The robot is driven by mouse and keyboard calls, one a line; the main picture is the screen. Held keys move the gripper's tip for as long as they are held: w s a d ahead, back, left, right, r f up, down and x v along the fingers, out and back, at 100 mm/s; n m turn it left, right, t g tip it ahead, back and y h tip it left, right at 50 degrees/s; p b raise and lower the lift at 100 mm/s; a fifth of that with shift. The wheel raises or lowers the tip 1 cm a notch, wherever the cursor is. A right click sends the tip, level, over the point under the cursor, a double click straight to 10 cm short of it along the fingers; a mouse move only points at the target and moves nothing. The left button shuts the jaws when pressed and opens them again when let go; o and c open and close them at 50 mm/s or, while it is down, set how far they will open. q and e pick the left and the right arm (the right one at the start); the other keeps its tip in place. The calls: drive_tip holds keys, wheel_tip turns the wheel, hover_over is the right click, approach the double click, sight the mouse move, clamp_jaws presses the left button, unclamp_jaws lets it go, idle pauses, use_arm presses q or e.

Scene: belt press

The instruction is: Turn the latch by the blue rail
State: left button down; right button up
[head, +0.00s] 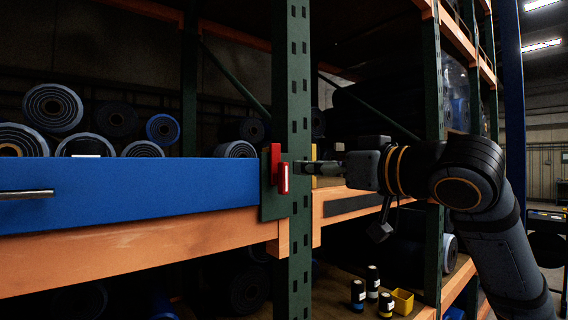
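The blue rail (130,190) runs level across the left half of the head view, ending near a green upright. The latch is red (282,177), on a dark green plate at the rail's right end; its red parts stand upright. My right gripper (304,168) comes in from the right, pointing left, with its tips at the upright just right of the latch. I see a small gap between the tips and the red part, and no clear contact. Its fingers show as one narrow dark bar, so their opening is unclear. My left gripper is not in view.
The green upright (293,80) stands behind the latch. An orange beam (150,238) runs below the rail. A metal handle (26,194) sits on the rail's left. Dark rolls (53,107) lie behind it. Small bottles (358,294) and a yellow bin (402,300) stand on the lower shelf.

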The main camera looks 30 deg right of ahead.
sight(286, 169)
drive_tip(key=w, duration=0.1)
drive_tip(key=w+p, duration=0.1)
drive_tip(key=w, duration=0.1)
drive_tip(key=w+p, duration=0.1)
drive_tip(key=w, duration=0.1)
drive_tip(key=shift+a+r, duration=0.2)
drive_tip(key=shift+a, duration=0.05)
drive_tip(key=w+p, duration=0.2)
drive_tip(key=w, duration=0.1)
drive_tip(key=w+p, duration=0.1)
drive_tip(key=w, duration=0.1)
drive_tip(key=shift+a+f, duration=0.1)
drive_tip(key=shift+f, duration=0.2)
drive_tip(key=shift+w, duration=0.1)
drive_tip(key=shift+f, duration=0.1)
drive_tip(key=shift+c, duration=2)
clamp_jaws()
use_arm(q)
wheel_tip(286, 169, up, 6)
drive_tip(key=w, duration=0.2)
